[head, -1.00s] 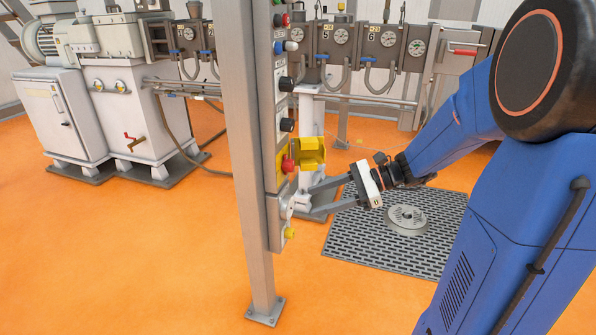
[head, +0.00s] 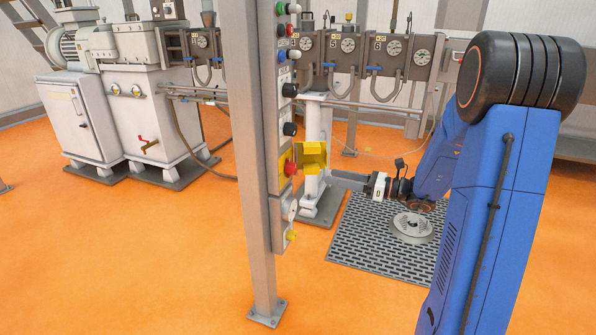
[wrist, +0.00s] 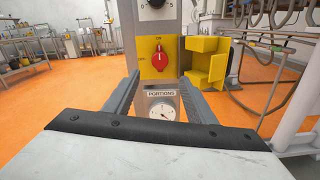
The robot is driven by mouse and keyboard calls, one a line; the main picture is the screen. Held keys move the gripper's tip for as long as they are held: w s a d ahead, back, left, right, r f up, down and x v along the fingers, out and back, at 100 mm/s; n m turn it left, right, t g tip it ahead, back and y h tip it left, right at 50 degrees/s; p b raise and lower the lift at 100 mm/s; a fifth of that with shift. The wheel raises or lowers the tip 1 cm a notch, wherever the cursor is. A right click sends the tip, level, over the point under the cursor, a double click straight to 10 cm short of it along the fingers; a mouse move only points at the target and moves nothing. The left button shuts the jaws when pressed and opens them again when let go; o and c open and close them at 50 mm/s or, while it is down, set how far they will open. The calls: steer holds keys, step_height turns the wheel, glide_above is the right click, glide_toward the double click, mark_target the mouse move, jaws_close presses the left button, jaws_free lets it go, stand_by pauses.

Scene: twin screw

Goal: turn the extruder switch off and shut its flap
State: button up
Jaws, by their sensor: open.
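The extruder switch is a red knob (head: 290,169) on a yellow plate on the post's control panel. In the wrist view the red knob (wrist: 159,57) looks upright, with small labels above and left of it too small to read surely. Its yellow flap (head: 314,158) stands open to the right of the plate, and it also shows in the wrist view (wrist: 207,62). My gripper (head: 336,177) is open and empty, to the right of the panel and apart from it. In the wrist view its fingers (wrist: 158,78) point at the panel just below the knob.
A PORTIONS dial (wrist: 163,113) sits below the switch and a black knob (head: 289,129) above it. The grey post (head: 259,230) carries the panel. A grated mat (head: 362,240) with a round metal disc (head: 413,226) lies on the orange floor. Machinery stands behind.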

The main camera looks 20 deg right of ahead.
mark_target(296, 169)
steer(key=x, duration=1.3)
steer(key=shift+w+a, duration=0.25)
steer(key=shift+a, duration=0.1)
steer(key=c, duration=1)
steer(key=shift+c, duration=0.2)
